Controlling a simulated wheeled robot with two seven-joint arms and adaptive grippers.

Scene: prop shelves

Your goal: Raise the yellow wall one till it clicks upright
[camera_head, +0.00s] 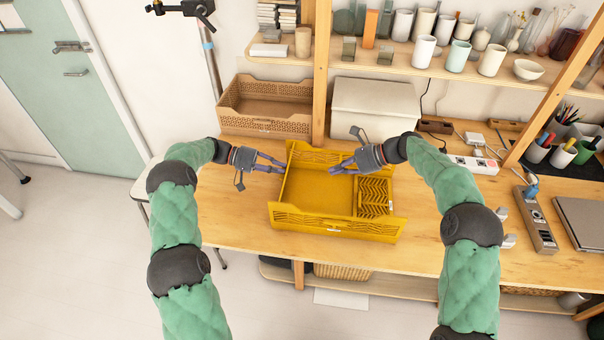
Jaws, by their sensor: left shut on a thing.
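The yellow folding crate (334,223) sits on the wooden table. Its patterned front and back long walls stand up. A patterned panel (373,195) shows inside at its right end; I cannot tell whether it is flat or tilted. My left gripper (284,168) is at the crate's upper left edge, its fingers shut on the left wall, which is mostly hard to make out. My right gripper (335,171) is above the crate's inside, left of the patterned panel. Its fingers point left, and their gap is too small to read.
A brown crate (262,125) and a white box (372,96) stand behind the yellow crate. A power strip (535,218) and a laptop (582,222) lie to the right. A shelf with cups (423,51) hangs above. The table left of the crate is clear.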

